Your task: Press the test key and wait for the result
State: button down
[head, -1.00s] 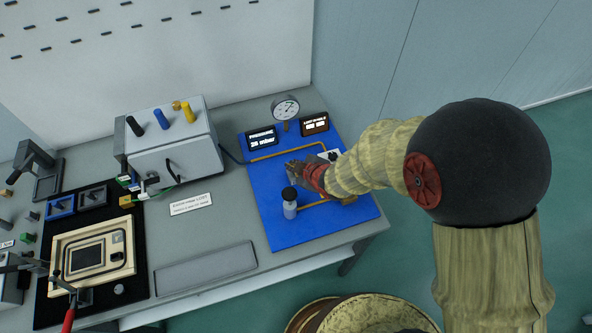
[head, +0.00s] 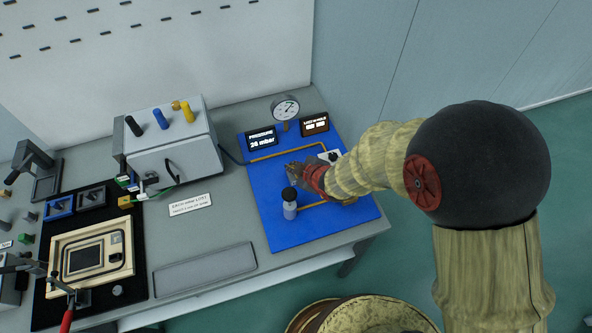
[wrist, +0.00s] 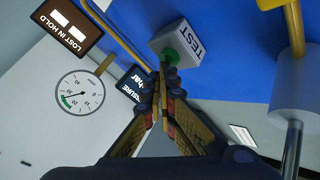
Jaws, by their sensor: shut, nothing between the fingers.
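The test key is a green button (wrist: 171,56) on a pale box marked TEST (wrist: 177,38), at the top middle of the wrist view. My gripper (wrist: 168,76) is shut and empty, its fingertips right at the green button and covering part of it. I cannot tell whether they touch it. In the head view my gripper (head: 294,170) is over the blue panel (head: 270,222). The pressure display (head: 262,139) is lit and reads in mbar. The LOST IN HOLD display (head: 315,124) shows two dash-like blocks. The round gauge (wrist: 80,93) has its needle near the green band.
A small cylinder with a black cap (head: 290,203) stands on the panel just in front of my gripper. Brass-coloured pipes (head: 285,151) run across the panel. A grey box with coloured knobs (head: 172,150) stands to the left. A tan-framed fixture (head: 90,258) lies farther left.

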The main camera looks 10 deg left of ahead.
dwell(0.6)
jog(key=shift+r+p, duration=0.55)
jog(key=shift+r, duration=0.25)
jog(key=shift+r+p, duration=1.95)
jog(key=shift+r, duration=0.6)
